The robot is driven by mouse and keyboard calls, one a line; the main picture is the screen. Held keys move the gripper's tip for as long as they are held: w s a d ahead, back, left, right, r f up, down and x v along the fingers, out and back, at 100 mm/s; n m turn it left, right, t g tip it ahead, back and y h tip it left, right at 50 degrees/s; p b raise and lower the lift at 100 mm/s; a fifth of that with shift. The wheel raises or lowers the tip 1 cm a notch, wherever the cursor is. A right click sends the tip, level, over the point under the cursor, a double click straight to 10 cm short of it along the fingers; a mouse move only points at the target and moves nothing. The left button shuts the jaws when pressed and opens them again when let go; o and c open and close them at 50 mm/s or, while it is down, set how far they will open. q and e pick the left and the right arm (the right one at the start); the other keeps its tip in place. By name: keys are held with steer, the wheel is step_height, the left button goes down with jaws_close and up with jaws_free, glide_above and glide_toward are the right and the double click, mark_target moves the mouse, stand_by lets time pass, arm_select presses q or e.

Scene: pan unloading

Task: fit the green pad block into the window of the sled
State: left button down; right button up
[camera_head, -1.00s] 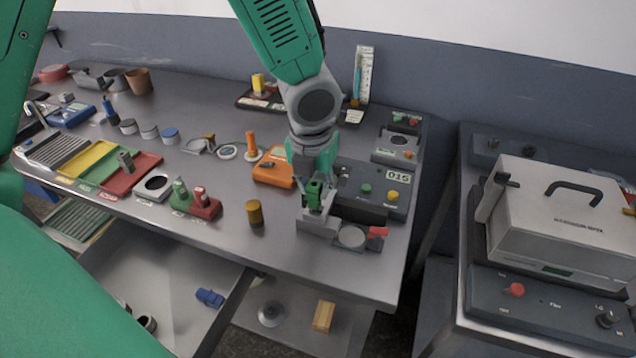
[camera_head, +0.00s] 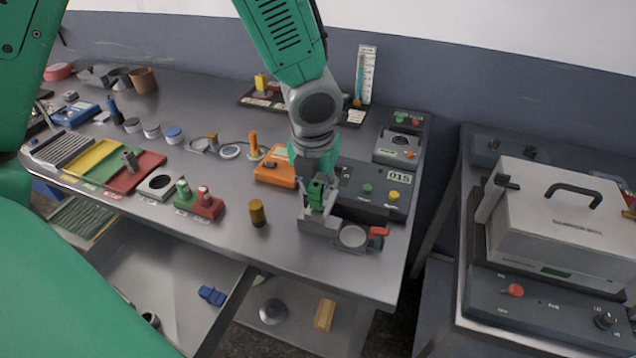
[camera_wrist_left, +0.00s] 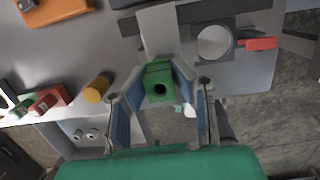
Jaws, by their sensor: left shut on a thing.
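The green pad block (camera_head: 315,192) is between the fingers of my left gripper (camera_head: 318,205), which is shut on it. In the wrist view the sled's pale plate (camera_wrist_left: 160,28) runs just beyond the block. The window is hidden, so I cannot tell whether the block is inside it. My right gripper is not in view.
A round disc (camera_head: 353,236) and red lever (camera_head: 379,231) stand right of the sled. A control box (camera_head: 372,190) is behind. A brown cylinder (camera_head: 257,212) and green-and-red blocks (camera_head: 198,198) are to the left. An open drawer (camera_head: 170,285) lies below.

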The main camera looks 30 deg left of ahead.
arm_select(q)
steer(key=shift+d, duration=0.1)
stand_by(0.3)
steer(key=shift+f, duration=0.45)
stand_by(0.5)
steer(key=shift+r, duration=0.15)
steer(key=shift+r+p, duration=0.35)
steer(key=shift+p, duration=0.25)
steer(key=shift+d+p, duration=0.1)
steer(key=shift+p, duration=0.4)
stand_by(0.4)
steer(key=shift+f+b, duration=0.65)
steer(key=shift+f, duration=0.9)
stand_by(1.8)
